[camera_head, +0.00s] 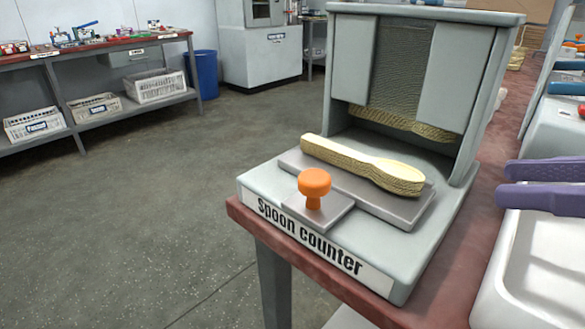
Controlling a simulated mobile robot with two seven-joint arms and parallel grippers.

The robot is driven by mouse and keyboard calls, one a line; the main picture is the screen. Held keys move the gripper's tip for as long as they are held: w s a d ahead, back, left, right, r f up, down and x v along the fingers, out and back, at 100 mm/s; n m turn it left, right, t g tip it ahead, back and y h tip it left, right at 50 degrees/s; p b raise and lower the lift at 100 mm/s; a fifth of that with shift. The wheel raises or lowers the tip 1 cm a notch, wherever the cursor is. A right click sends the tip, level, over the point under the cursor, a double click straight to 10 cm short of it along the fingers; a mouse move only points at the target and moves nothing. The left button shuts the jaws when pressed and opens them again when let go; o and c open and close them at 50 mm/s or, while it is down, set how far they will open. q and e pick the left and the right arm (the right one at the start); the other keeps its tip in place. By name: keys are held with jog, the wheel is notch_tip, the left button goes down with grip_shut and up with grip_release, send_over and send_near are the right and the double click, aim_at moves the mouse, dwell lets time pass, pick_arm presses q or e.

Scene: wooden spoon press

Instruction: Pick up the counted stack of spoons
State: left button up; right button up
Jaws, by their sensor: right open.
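A stack of pale wooden spoons (350,160) lies flat on the grey plate (405,212) of the spoon counter (250,186). The bowl ends point right and the handle ends point left. An orange knob (314,183) stands at the front of the plate. More spoons (400,122) show inside the counter's upright hopper, behind its mesh front. My right gripper (502,183) comes in at the right edge with two purple fingers apart and nothing between them. It is right of the spoon stack and not touching it. My left gripper is out of view.
The counter stands on a red-topped bench (455,270). A white tray (510,270) lies at the lower right, close below my right gripper. Machines with blue handles (567,88) stand at the far right. A side bench with baskets (155,85) and a blue bin (205,72) are farther away.

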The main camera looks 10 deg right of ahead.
aim_at(401, 173)
jog(key=shift+p+x, duration=0.4)
jog(key=shift+x, duration=2.3)
jog(key=x, duration=0.4)
jog(key=shift+w+r+p, duration=0.25)
jog(key=shift+w+p, duration=0.1)
jog(key=shift+w+a+f, duration=0.2)
jog(key=shift+w+f, duration=0.05)
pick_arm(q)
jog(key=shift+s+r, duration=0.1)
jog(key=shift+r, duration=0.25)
pick_arm(e)
grip_shut()
